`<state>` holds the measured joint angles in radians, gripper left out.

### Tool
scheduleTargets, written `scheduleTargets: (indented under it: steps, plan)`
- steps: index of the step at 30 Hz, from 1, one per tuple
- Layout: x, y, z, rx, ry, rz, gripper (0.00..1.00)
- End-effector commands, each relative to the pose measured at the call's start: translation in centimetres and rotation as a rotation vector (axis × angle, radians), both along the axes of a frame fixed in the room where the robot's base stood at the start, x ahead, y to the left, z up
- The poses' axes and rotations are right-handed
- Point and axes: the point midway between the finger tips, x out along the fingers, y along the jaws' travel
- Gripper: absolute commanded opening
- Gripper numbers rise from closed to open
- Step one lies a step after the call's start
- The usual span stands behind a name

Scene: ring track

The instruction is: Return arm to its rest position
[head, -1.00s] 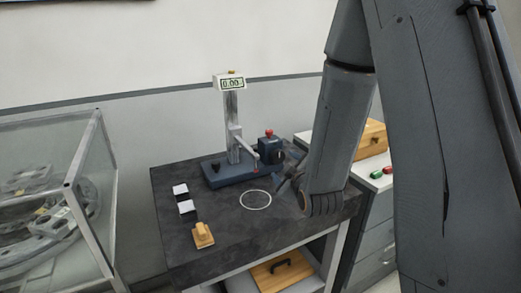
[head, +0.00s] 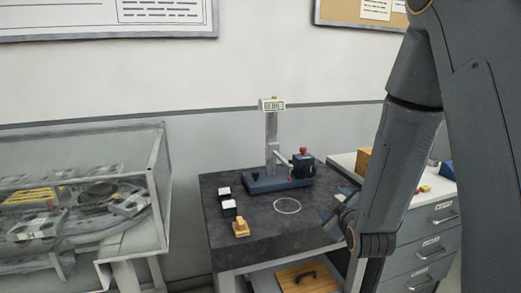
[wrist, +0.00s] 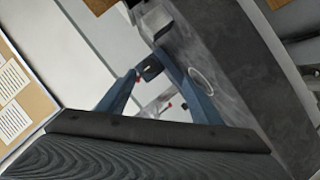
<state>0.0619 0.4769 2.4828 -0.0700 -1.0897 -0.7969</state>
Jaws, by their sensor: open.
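My arm (head: 400,150) fills the right side of the head view, bent downward over the right end of the dark table. My gripper (head: 338,212) is partly hidden by the arm there, to the right of the white ring mark. In the wrist view my gripper (wrist: 170,80) shows two blue fingers spread apart with nothing held between them. Beyond the fingers are the table and the wall, seen tilted.
A dark table (head: 265,232) bears a height gauge (head: 271,150) with a display, small blocks (head: 228,208) and a white circle (head: 287,206). A glass case (head: 80,200) stands left. A drawer cabinet (head: 425,235) stands right, close to my arm.

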Motion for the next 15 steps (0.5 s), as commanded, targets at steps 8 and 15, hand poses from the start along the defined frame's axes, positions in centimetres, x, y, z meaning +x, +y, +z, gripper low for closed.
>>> scheduleTargets:
  steps: [8,15]
  plan:
    - [-1.0,1.9,-1.2,0.065,0.112,0.001,0.6]
    - [-3.1,1.7,-2.8,0.155,0.273,-0.057,0.6]
